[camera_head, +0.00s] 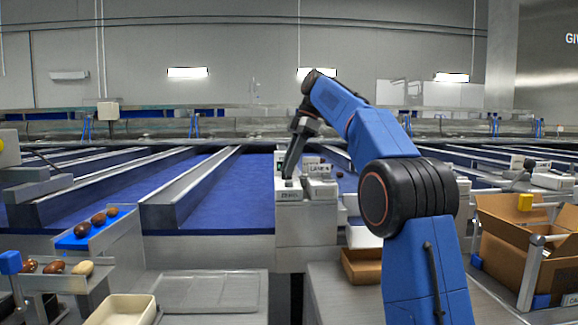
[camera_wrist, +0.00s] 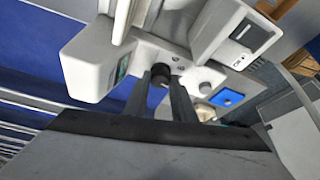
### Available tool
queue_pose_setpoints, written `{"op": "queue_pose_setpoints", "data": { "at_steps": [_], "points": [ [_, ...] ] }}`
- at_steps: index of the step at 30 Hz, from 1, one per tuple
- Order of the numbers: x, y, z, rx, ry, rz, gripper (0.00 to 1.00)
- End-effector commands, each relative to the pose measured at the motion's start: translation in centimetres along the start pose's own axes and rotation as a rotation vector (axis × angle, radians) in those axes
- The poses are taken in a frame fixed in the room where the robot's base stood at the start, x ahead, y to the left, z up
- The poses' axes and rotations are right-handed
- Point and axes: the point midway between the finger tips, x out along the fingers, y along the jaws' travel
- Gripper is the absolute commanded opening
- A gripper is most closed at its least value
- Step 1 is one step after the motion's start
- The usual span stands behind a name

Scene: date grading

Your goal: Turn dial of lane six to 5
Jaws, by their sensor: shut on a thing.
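A dark round dial (camera_wrist: 160,74) sticks out of a white lane control housing (camera_wrist: 90,60) in the wrist view. My gripper (camera_wrist: 166,84) has its two fingers on either side of this dial and is shut on it. In the head view my gripper (camera_head: 288,180) points down onto the white control post (camera_head: 305,213), and the dial is hidden there. A small greenish display (camera_wrist: 123,68) sits on the housing to the left of the dial. Its reading and the dial's marks are too small to read. A lane label (camera_head: 319,169) shows behind, its number unclear.
Blue conveyor lanes (camera_head: 255,195) with grey dividers run behind the post. At the left are a blue tray with dates (camera_head: 70,242) and a cream bin (camera_head: 122,310). A cardboard box (camera_head: 520,240) stands at the right. Another switch panel (camera_wrist: 235,45) is close by my gripper.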

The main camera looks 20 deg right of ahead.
Motion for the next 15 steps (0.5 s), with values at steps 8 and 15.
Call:
{"op": "queue_pose_setpoints", "data": {
  "at_steps": [8,15],
  "points": [
    [-0.05,0.02,0.02,0.001,-0.001,0.003,0.33],
    [-0.03,0.01,0.01,0.001,-0.001,0.002,0.42]
  ]
}}
